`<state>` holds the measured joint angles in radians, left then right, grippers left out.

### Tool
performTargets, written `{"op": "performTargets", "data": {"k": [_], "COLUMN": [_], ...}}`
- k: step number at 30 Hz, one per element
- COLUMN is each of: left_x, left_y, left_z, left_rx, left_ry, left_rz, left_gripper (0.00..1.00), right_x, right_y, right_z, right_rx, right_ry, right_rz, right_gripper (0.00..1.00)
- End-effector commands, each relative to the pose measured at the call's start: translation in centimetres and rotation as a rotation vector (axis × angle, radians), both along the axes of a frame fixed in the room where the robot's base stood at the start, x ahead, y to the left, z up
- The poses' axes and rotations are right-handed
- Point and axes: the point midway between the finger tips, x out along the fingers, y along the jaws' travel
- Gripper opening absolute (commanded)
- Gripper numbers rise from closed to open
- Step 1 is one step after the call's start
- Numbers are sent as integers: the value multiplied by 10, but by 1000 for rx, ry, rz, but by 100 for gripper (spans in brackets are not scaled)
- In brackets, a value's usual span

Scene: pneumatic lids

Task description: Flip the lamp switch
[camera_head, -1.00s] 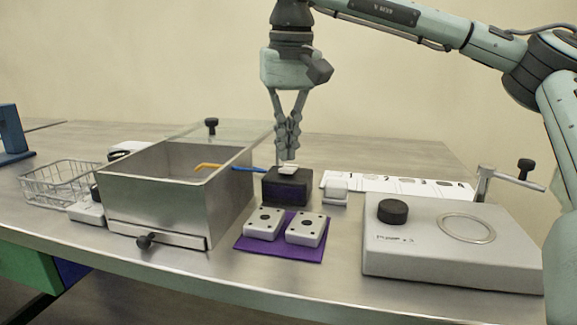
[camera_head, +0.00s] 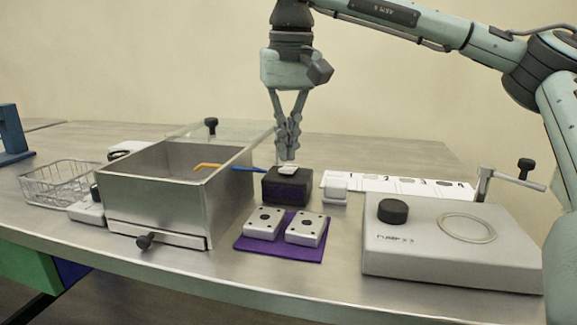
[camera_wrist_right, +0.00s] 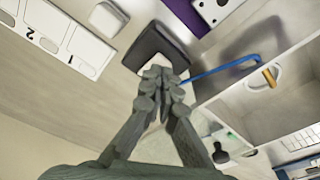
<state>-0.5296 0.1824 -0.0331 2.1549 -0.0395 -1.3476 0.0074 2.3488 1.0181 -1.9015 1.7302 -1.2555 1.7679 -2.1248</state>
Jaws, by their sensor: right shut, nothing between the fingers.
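A dark box (camera_head: 287,189) with a white rocker-like piece (camera_head: 285,169) on top stands behind the purple mat; it looks like the lamp switch. My right gripper (camera_head: 288,156) points down with its fingers shut and empty, its tips just above or at the white piece. I cannot tell whether they touch. In the right wrist view the dark box (camera_wrist_right: 159,46) lies just beyond the shut fingertips (camera_wrist_right: 160,76), which partly hide the white piece. My left gripper is not in view.
A steel open box (camera_head: 155,205) with a blue-and-orange tool (camera_head: 230,168) over its edge stands left. Two white blocks (camera_head: 305,230) lie on the purple mat (camera_head: 282,246). A grey pump unit (camera_head: 440,240) stands right, a wire basket (camera_head: 60,184) far left.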

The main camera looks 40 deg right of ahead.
Motion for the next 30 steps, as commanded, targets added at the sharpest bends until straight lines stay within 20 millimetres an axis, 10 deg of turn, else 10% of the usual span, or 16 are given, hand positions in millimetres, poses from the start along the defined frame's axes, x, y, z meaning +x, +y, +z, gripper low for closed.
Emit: {"op": "performTargets", "data": {"k": [30], "left_x": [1], "left_y": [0], "left_z": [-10], "left_rx": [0], "left_ry": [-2], "left_rz": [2], "left_gripper": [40], "right_x": [0], "right_y": [0], "right_z": [-16], "right_rx": [0], "right_ry": [1], "right_rz": [0], "right_gripper": [0]}}
